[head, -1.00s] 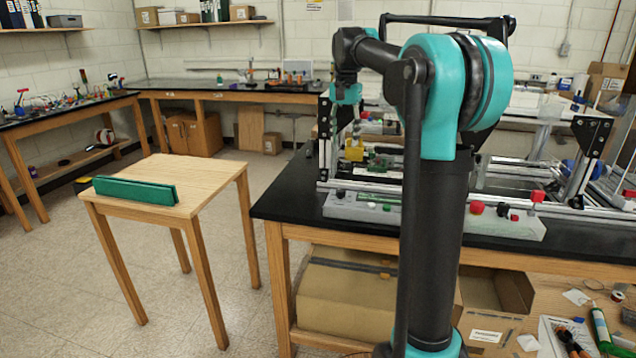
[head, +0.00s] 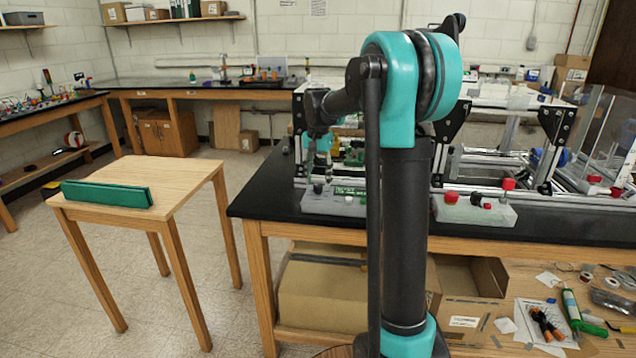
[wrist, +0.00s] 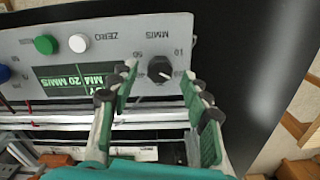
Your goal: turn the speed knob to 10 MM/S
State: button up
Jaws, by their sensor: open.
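The speed knob (wrist: 160,68) is a round black knob on a light grey control panel (wrist: 110,25). Printed marks and the letters MM/S, seen upside down, surround it; a small light pointer mark shows but its exact setting is hard to read. The green display (wrist: 72,78) beside it appears to read 20 MM/S. My gripper (wrist: 165,78) is open, its fingers on either side of the knob in the picture, with nothing between them gripped. Contact with the knob cannot be told. In the head view the panel (head: 407,209) lies along the bench's front edge, partly behind my arm.
A green button (wrist: 46,44) and a white button (wrist: 79,43) sit beside the knob. Red buttons (head: 508,184) stand farther right on the panel. The extrusion frame (head: 447,140) rises behind it. A wooden table (head: 185,180) with a green bar (head: 105,194) stands left.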

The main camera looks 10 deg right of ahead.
jog(key=shift+f, duration=0.75)
jog(key=shift+c, duration=0.4)
grip_shut()
jog(key=n, duration=1.1)
jog(key=shift+n, duration=0.4)
